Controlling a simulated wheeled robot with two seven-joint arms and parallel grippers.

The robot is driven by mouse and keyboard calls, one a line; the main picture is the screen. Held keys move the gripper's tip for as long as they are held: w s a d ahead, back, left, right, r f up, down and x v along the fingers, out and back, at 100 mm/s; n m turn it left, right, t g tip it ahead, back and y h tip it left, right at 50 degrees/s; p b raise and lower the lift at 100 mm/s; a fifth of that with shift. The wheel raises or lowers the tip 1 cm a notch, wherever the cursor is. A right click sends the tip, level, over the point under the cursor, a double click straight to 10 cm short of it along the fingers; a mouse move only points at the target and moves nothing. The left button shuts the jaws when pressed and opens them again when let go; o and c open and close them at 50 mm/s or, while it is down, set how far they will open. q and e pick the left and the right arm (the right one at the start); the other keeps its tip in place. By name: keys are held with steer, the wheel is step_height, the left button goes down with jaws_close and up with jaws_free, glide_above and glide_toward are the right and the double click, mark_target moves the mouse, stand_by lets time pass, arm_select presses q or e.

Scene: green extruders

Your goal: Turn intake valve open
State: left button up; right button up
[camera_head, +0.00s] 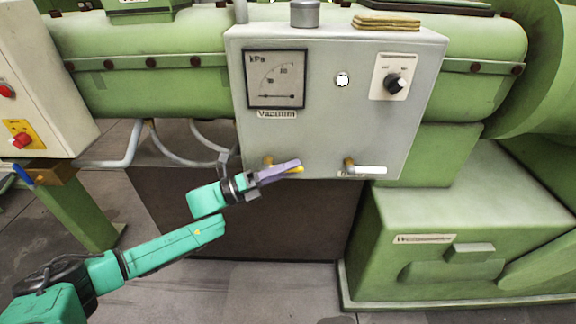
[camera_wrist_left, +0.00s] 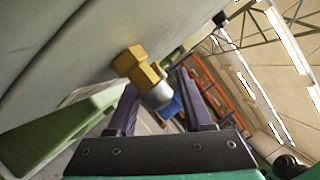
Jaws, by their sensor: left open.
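My left gripper (camera_head: 292,168) is at the lower edge of the grey control box, in front of the left valve. That valve's brass fitting (camera_head: 268,160) shows just behind the purple fingers, and a yellow bit (camera_head: 298,170) shows by the fingertips. In the left wrist view, a brass fitting (camera_wrist_left: 138,66) with a silver collar and a blue end (camera_wrist_left: 172,105) sits between the two open fingers (camera_wrist_left: 155,100). I cannot tell whether they touch. A second brass valve (camera_head: 349,163) with a white handle (camera_head: 370,170) is to the right. Their small labels are unreadable or hidden. My right gripper is out of view.
The grey control box (camera_head: 335,115) carries a vacuum gauge (camera_head: 276,79) and a black knob (camera_head: 394,84). A blue-handled brass piece (camera_head: 50,174) is at far left. Green machine housing (camera_head: 450,225) stands at right. Floor space is open in front.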

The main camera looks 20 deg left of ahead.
arm_select(q)
jaws_close()
steer(key=shift+f, duration=0.1)
stand_by(1.3)
